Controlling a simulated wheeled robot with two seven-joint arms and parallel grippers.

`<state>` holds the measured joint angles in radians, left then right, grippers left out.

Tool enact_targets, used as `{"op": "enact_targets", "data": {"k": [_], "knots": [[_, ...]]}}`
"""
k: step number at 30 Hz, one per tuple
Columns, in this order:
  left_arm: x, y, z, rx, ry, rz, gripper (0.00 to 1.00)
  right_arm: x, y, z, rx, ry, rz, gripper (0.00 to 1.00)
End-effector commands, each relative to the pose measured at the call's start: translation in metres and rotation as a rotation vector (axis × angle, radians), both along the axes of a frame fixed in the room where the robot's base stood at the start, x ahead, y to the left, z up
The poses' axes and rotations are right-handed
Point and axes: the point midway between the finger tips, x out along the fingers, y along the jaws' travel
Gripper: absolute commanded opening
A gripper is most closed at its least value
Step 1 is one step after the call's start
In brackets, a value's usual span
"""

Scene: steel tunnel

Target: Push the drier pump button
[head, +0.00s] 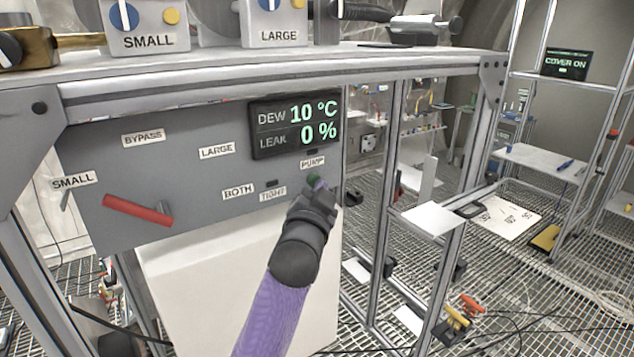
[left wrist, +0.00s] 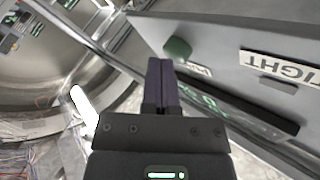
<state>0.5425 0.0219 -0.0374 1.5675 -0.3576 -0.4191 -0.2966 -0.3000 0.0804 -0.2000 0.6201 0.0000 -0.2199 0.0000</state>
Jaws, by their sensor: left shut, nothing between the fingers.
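The drier pump button is a green knob (head: 314,181) on the grey panel, just under the PUMP label (head: 312,162). In the left wrist view the green button (left wrist: 177,48) stands out from the panel, just beyond the fingertips. My left gripper (head: 318,190) is shut and empty, its tips right at the button and partly covering it in the head view. In the left wrist view the closed dark fingers (left wrist: 160,65) point towards it. I cannot tell whether they touch it. My right gripper is not in view.
The display (head: 296,124) reads DEW 10 °C and LEAK 0 %. A red lever (head: 138,210) sits on the panel (head: 120,165) at left, among labels SMALL, BYPASS, LARGE and BOTH. The TIGHT label (left wrist: 285,70) is beside the button. Frame posts (head: 387,190) stand to the right.

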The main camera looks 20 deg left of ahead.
Motion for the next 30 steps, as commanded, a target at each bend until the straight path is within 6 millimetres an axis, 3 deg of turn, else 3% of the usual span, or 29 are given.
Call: {"op": "enact_targets", "data": {"k": [11, 24, 30], "knots": [[0.004, 0.006, 0.0, 0.001, 0.0, 0.002, 0.0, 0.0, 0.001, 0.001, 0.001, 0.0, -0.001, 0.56], [-0.001, 0.0, 0.0, 0.0, 0.0, 0.001, 0.0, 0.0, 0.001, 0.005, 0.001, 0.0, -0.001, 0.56], [-0.014, -0.019, 0.001, -0.003, 0.0, -0.003, 0.0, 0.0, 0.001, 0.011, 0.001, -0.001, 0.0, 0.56]]}}
